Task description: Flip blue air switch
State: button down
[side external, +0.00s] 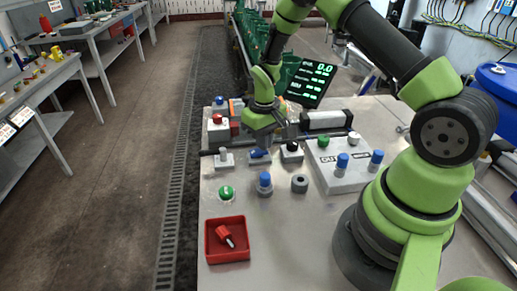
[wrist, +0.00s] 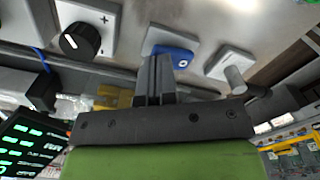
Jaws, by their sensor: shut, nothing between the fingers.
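The blue air switch (side external: 260,155) sits on a small grey plate on the table, between a grey switch and a black knob. It also shows in the wrist view as a blue part with a white ring mark (wrist: 175,53). My gripper (side external: 263,146) is directly above the blue switch, pointing down, with its fingers shut and empty. In the wrist view the fingertips (wrist: 158,60) are right at the blue switch and overlap part of it. I cannot tell whether they touch it.
A grey switch (side external: 224,158) and a black dial knob (side external: 291,152) flank the blue switch closely. In front are a green button (side external: 226,193), a blue-topped post (side external: 264,184) and a red tray (side external: 227,240). A button box (side external: 345,172) stands to the right, a screen (side external: 310,82) behind.

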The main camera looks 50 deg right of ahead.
jog(key=shift+f, duration=0.35)
jog(key=shift+r, duration=3.5)
